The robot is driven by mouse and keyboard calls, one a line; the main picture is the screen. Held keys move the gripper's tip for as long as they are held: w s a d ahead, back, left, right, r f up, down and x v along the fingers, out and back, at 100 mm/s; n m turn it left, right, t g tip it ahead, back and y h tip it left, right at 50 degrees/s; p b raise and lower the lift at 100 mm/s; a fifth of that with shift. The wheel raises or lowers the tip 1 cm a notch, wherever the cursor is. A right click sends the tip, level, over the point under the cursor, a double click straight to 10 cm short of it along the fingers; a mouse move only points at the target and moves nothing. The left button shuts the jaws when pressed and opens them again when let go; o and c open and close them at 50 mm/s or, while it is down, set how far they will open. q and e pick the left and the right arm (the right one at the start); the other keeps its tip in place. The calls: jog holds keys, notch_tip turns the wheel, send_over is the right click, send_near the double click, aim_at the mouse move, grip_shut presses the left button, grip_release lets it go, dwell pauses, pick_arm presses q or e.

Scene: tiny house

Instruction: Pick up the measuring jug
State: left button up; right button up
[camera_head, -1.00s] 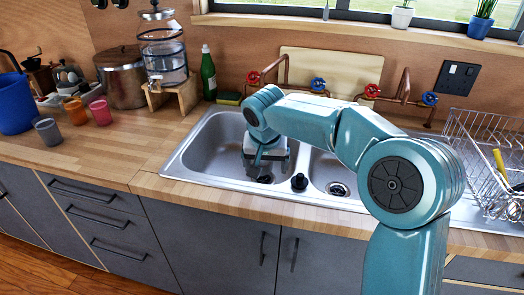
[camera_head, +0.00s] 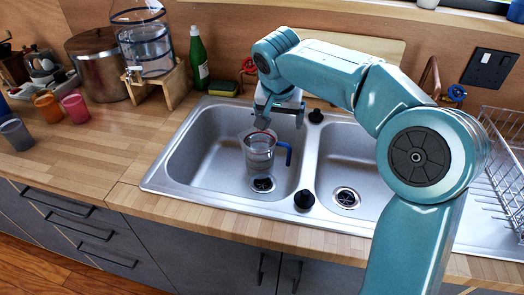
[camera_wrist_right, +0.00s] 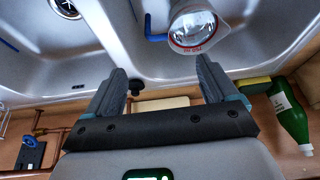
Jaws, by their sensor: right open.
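The measuring jug (camera_head: 260,157) is clear with a red rim line and a blue handle on its right side. It stands upright in the left sink basin, by the drain. My right gripper (camera_head: 281,112) is open and empty, above the back part of that basin, behind the jug in the head view. In the right wrist view the jug (camera_wrist_right: 193,27) shows at the top, beyond the open fingers (camera_wrist_right: 162,70) and apart from them, its blue handle to the left. My left gripper is not in view.
A black knob (camera_head: 304,199) stands on the sink's front divider. A green bottle (camera_head: 198,58) and a sponge (camera_head: 223,88) sit behind the sink. A water dispenser (camera_head: 147,45) and cups (camera_head: 75,108) are left. A dish rack (camera_head: 507,165) is right.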

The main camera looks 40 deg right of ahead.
aim_at(283, 145)
jog(key=x, duration=1.6)
jog(key=shift+s+d+b, duration=0.1)
jog(key=shift+s+b, duration=0.15)
jog(key=shift+b, duration=0.05)
jog(key=shift+s+r, duration=0.15)
jog(key=shift+s, duration=0.1)
jog(key=c, duration=0.4)
grip_shut()
jog(key=shift+w, duration=0.1)
